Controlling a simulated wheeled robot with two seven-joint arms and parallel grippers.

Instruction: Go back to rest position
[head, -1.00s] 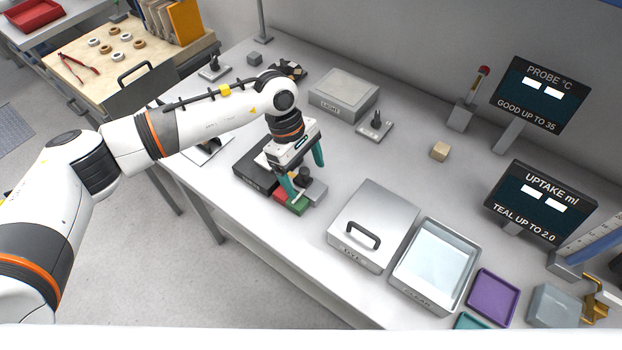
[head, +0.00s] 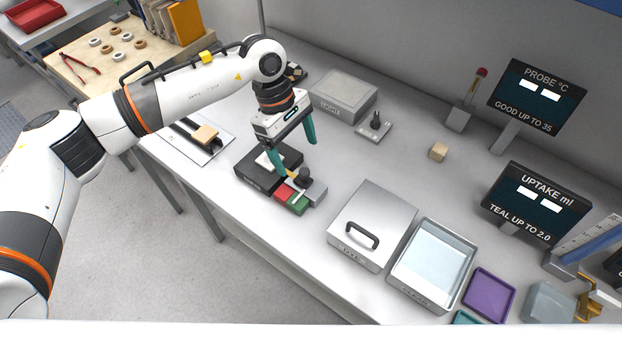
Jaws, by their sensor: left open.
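My left gripper (head: 296,160) comes in from the left with its two teal fingers apart, empty. It hangs above the bench, over a black box (head: 262,170) with a light top piece. The near fingertip is close to a small grey block with a black knob (head: 307,183); I cannot tell whether they touch. A piece with red and green squares (head: 291,197) lies beside that block. My right gripper is not in view.
A grey box (head: 344,95) stands behind the gripper. Two display signs (head: 537,95) stand right. A wooden cube (head: 438,152) sits on clear bench.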

